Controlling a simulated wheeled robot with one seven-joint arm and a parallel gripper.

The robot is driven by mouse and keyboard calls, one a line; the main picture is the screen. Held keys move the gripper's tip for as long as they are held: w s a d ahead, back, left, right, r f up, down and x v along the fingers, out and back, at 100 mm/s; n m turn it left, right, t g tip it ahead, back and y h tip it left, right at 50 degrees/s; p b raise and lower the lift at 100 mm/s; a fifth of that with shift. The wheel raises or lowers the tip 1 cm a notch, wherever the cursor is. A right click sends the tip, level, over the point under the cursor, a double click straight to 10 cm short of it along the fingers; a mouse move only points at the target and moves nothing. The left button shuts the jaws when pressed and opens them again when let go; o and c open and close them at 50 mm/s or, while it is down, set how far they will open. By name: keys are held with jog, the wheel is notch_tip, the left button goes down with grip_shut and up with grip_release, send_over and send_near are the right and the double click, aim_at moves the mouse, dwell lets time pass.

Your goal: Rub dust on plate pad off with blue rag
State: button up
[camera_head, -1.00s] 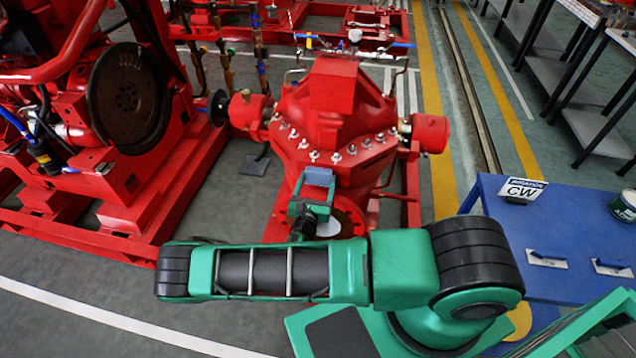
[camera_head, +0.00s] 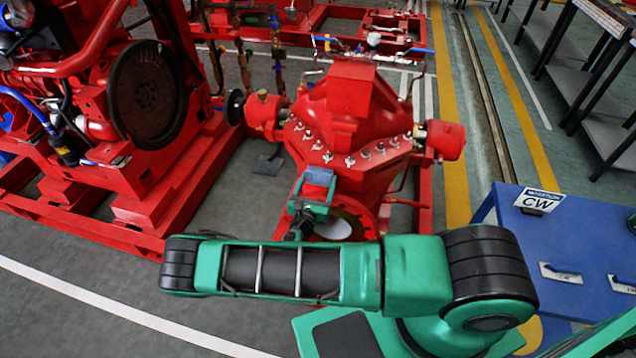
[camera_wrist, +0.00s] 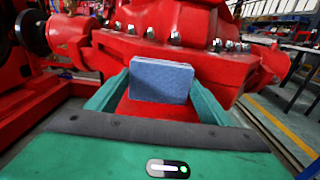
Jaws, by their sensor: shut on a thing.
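My gripper (camera_head: 314,188) is shut on a blue rag (camera_head: 319,175), a small block-like pad held upright at the fingertips. The rag also shows in the wrist view (camera_wrist: 160,80), between the two green fingers and facing the red pump casing. The gripper is in front of the pump (camera_head: 352,115), below its ring of bolts; I cannot tell whether the rag touches it. A pale grey round disc (camera_head: 333,229) shows just below the gripper, partly hidden by my arm. I cannot tell whether it is the plate pad, and I make out no dust.
A red engine with a dark flywheel (camera_head: 146,108) stands at the left. A blue table (camera_head: 575,235) with a CW sign (camera_head: 538,200) is at the right. Thin pipes (camera_head: 415,60) rise behind the pump. Grey floor (camera_head: 90,300) is clear at the lower left.

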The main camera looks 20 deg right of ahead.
jog(key=v, duration=0.9)
dwell(0.5)
dwell(0.4)
